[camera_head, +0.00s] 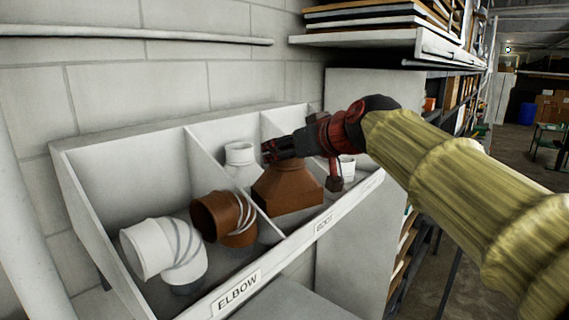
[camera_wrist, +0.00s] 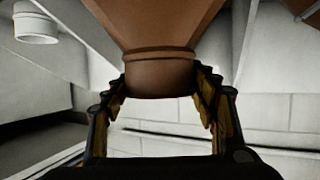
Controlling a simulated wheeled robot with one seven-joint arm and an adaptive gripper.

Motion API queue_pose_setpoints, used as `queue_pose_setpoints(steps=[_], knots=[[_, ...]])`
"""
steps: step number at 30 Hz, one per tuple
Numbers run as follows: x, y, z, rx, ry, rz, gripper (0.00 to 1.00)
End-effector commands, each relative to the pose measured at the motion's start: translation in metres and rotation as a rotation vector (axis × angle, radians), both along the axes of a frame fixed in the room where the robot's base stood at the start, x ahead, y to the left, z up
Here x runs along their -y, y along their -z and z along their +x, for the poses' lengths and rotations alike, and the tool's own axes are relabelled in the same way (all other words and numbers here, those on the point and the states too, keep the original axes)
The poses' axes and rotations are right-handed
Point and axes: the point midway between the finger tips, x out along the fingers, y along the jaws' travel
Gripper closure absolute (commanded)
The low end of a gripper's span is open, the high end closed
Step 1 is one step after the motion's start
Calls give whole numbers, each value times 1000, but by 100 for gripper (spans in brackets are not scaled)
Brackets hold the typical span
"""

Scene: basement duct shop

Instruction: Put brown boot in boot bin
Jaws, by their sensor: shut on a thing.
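The brown boot (camera_head: 288,188) has a wide, flared square base and a narrow round collar. It sits upright in or just above the middle compartment, behind the label reading BOOT (camera_head: 325,222); I cannot tell whether its base touches the floor. My gripper (camera_head: 281,149) is at the top of the boot and shut on its collar. In the wrist view the brown boot (camera_wrist: 160,75) is between the two fingers of my gripper (camera_wrist: 163,88). The boot bin (camera_head: 308,233) is a white compartment between two slanted dividers. A white boot (camera_head: 240,158) stands behind the brown one.
The left compartment, labelled ELBOW (camera_head: 238,290), holds a white elbow (camera_head: 165,252) and a brown elbow (camera_head: 222,216). A small white round piece (camera_head: 347,168) is in the right compartment. A loaded shelf (camera_head: 365,38) overhangs at upper right. A wall with a pipe (camera_head: 130,35) is behind.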

Motion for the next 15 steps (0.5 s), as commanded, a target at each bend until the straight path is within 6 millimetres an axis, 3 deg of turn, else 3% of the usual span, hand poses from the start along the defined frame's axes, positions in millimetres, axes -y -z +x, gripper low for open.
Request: queue_pose_setpoints(steps=[6,12,15], knots=[[-8,15,10,-2,0,1,91],[-7,39,9,0,0,1,91],[-6,42,9,4,2,1,91]])
